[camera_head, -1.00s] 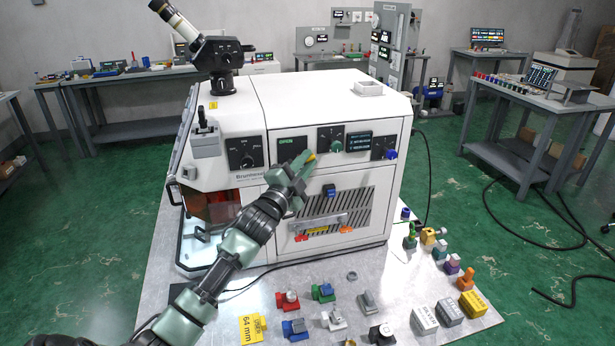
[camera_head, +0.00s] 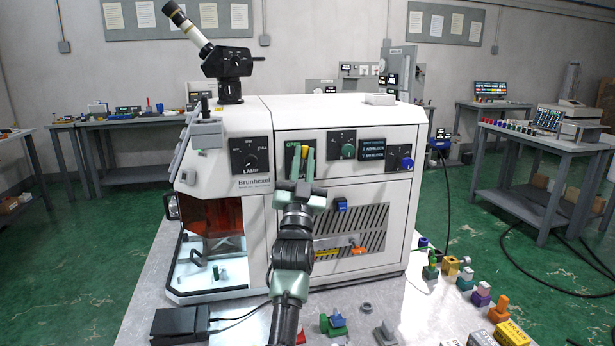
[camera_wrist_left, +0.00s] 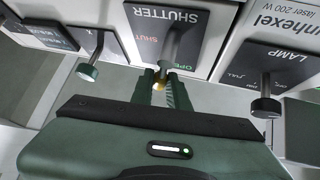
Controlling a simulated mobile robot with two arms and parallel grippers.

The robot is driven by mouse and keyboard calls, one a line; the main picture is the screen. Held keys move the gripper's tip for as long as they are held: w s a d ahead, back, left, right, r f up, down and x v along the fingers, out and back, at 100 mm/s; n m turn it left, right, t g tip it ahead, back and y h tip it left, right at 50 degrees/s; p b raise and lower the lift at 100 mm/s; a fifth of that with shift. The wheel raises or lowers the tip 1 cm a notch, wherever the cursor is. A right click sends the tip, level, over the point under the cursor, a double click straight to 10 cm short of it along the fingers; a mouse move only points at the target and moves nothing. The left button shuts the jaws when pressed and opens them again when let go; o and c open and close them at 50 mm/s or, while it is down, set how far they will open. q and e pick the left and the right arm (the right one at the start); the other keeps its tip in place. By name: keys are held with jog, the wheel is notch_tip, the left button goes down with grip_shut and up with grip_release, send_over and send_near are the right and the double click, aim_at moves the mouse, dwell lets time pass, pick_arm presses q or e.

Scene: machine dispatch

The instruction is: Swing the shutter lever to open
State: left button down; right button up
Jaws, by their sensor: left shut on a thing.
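The shutter panel (camera_wrist_left: 178,22) is a dark plate marked SHUTTER, with SHUT and a green OPEN label, on the front of the white laser machine. In the head view the panel (camera_head: 290,158) is partly covered by my left gripper (camera_head: 302,172). The shutter lever (camera_wrist_left: 172,45) is a grey shaft that comes out of the plate towards my fingers. In the left wrist view my left gripper (camera_wrist_left: 164,88) is shut on the lever's end, and a yellow bit shows between the fingertips. The exact lever angle is hard to tell. My right gripper is not in view.
The lamp knob (camera_wrist_left: 266,105) and another knob (camera_wrist_left: 88,71) flank the gripper. The machine (camera_head: 345,112) stands on a grey table (camera_head: 395,300) with several small coloured parts along its front and right. A microscope eyepiece (camera_head: 188,25) rises from its top.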

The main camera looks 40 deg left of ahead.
pick_arm(q)
jog(key=shift+s+a+f+n+g+y+b, duration=0.15)
jog(key=shift+n+g+y+b, duration=0.4)
jog(key=shift+n+y, duration=0.6)
jog(key=shift+s+a+r+n+g+y+b, duration=0.15)
jog(key=shift+n+g+y+b, duration=0.55)
jog(key=shift+n, duration=0.75)
jog(key=shift+y, duration=0.35)
jog(key=c, duration=1.4)
grip_release()
jog(key=shift+o, duration=0.2)
jog(key=b+v, duration=0.1)
jog(key=v, duration=0.6)
jog(key=shift+s+d+f, duration=0.15)
jog(key=shift+s+f, duration=0.05)
jog(key=shift+f, duration=0.1)
